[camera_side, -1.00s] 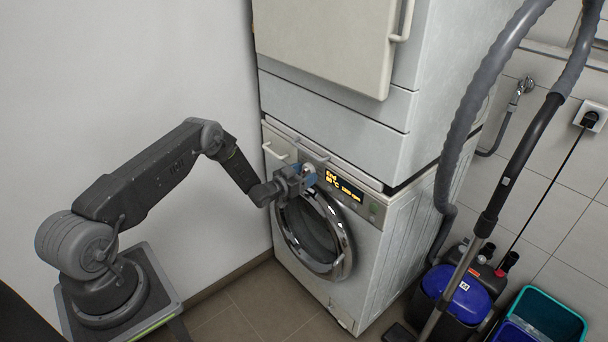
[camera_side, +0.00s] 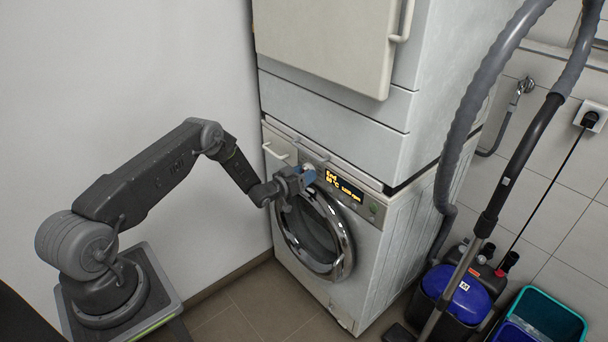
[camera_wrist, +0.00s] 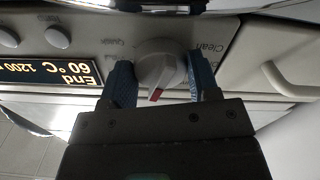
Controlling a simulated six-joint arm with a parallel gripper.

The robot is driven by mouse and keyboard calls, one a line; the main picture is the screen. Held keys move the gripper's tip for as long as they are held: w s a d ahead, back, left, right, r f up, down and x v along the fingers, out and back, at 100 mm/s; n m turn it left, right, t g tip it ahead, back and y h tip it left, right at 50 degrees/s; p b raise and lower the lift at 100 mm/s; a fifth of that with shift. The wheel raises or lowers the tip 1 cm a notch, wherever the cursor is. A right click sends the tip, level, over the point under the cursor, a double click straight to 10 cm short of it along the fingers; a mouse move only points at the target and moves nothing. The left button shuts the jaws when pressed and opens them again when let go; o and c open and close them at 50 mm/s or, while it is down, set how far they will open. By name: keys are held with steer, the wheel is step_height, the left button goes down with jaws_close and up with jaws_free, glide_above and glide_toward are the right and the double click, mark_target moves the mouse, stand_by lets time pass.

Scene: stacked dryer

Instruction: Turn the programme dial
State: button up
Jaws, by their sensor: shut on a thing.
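The programme dial (camera_wrist: 156,62) is a round light-grey knob with a red mark on its grip. In the wrist view it sits between the two blue fingers of my gripper (camera_wrist: 162,82), which is shut on it. Labels such as "Clean" and "Quick" are printed around the dial. In the side view my gripper (camera_side: 306,176) is at the front panel of the lower machine (camera_side: 375,270), and the dial is mostly hidden there. The lit display (camera_side: 345,187), also in the wrist view (camera_wrist: 62,72), reads "End", "60 °C" and "1200 rpm".
Round buttons (camera_wrist: 33,37) lie beyond the display. A drawer handle (camera_side: 275,151) is on the other side of the dial. The chrome-rimmed door (camera_side: 344,240) is below my gripper. A vacuum cleaner (camera_side: 462,300) and a teal bucket (camera_side: 560,322) stand at the right.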

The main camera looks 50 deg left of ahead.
steer(key=n, duration=0.4)
steer(key=shift+d, duration=0.1)
steer(key=n, duration=0.4)
steer(key=shift+n, duration=0.3)
stand_by(0.4)
steer(key=o, duration=0.9)
steer(key=shift+s, duration=0.1)
steer(key=s, duration=1.3)
steer(key=shift+s, duration=0.3)
